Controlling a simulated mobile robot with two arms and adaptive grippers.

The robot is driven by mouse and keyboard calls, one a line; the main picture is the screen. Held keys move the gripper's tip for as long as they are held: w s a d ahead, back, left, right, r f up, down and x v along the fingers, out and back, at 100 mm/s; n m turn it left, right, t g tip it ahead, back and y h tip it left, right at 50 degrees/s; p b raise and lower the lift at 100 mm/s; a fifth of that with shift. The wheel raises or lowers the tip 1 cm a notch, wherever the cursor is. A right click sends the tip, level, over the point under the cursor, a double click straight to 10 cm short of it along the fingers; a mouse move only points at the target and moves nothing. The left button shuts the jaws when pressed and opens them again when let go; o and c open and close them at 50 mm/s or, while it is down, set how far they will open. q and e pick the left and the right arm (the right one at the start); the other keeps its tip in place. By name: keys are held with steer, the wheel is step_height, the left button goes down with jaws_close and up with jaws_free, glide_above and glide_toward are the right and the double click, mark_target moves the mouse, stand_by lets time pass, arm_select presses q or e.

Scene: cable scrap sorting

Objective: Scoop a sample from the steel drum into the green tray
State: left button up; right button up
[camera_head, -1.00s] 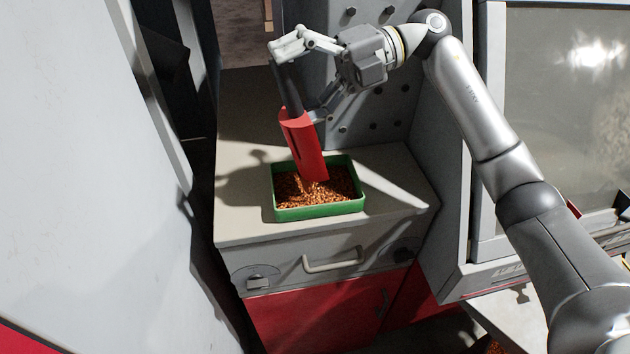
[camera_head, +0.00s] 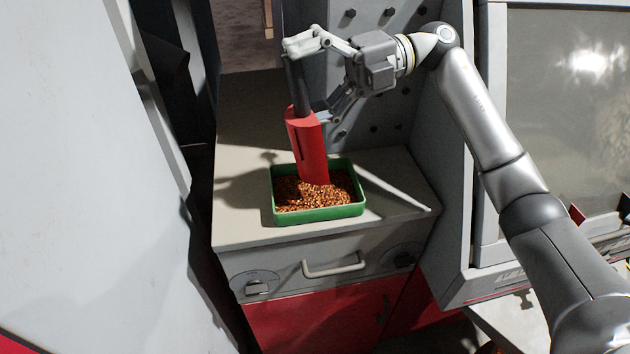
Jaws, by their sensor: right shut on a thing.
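The green tray (camera_head: 322,214) sits on the cabinet top and holds a heap of copper-coloured granules (camera_head: 318,195). My right gripper (camera_head: 302,80) is shut on the dark handle of a red scoop (camera_head: 307,145). The scoop hangs nearly upright over the tray with its mouth down. Its lower end is at the granules; I cannot tell if it touches them. The inside of the scoop is hidden. The steel drum cannot be made out here. My left gripper is not in view.
The grey cabinet top (camera_head: 245,225) has free room left of and in front of the tray. A grey panel with dark knobs (camera_head: 350,60) stands behind. A large pale surface (camera_head: 80,180) fills the left, and a machine with a window (camera_head: 570,120) stands at the right.

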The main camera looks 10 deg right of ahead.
steer(key=a+h+p, duration=0.2)
steer(key=a+p, duration=0.1)
steer(key=a+h+p, duration=0.1)
steer(key=a+p, duration=0.1)
steer(key=shift+s+a+f, duration=0.2)
steer(key=shift+s+f, duration=0.05)
steer(key=shift+s, duration=0.1)
steer(key=a+h+p, duration=0.1)
steer(key=p, duration=0.1)
steer(key=a+h+p, duration=0.1)
steer(key=a+p, duration=0.1)
steer(key=a+r+h+p, duration=0.1)
steer(key=a+p, duration=0.1)
steer(key=shift+s+t+h+p, duration=0.3)
steer(key=shift+t+h, duration=0.1)
